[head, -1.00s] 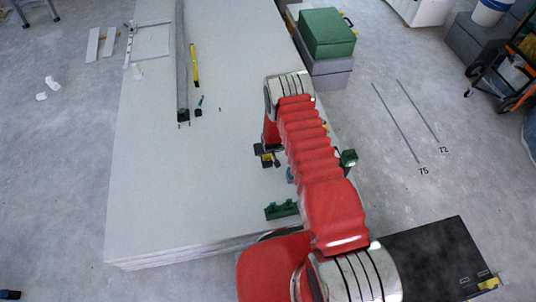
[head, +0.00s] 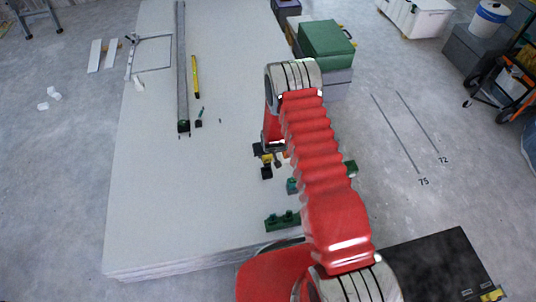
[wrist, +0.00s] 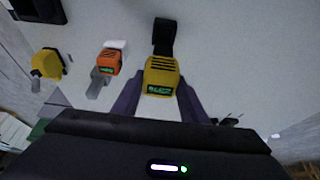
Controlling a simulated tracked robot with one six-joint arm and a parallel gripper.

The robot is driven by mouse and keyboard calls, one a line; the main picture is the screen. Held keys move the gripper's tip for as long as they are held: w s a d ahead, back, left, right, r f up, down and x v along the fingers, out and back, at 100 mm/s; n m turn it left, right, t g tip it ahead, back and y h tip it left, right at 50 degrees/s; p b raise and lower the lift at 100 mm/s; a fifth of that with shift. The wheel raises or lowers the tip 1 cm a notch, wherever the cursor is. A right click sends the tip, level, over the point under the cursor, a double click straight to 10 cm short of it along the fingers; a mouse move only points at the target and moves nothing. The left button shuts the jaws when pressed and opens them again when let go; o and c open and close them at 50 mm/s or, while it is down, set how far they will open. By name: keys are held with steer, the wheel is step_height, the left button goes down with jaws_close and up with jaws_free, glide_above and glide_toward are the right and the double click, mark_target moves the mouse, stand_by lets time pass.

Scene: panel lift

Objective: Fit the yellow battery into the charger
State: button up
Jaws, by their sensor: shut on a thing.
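My gripper (wrist: 159,88) is shut, its two purple fingers on either side of a yellow battery (wrist: 160,76) with a dark label and green marks. A black piece (wrist: 163,38) lies right above the battery in the wrist view; I cannot tell whether they touch or are joined. In the head view my red arm reaches over the right edge of the panel stack and hides most of the gripper. A small yellow and black cluster (head: 266,172) shows beside it there. I cannot clearly identify the charger; a dark block (wrist: 38,9) is cut off at the wrist view's top left.
A green rack (head: 282,221) stands near the front of the pale panel stack (head: 180,215). A long grey bar (head: 181,70) and a yellow level (head: 196,76) lie farther back. The stack's left front is clear.

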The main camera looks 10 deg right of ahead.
steer(key=shift+r, duration=0.1)
stand_by(0.5)
steer(key=shift+r, duration=0.25)
steer(key=s+v, duration=0.2)
steer(key=v, duration=2.6)
steer(key=shift+d+f, duration=0.3)
steer(key=shift+f, duration=0.15)
steer(key=shift+d, duration=0.3)
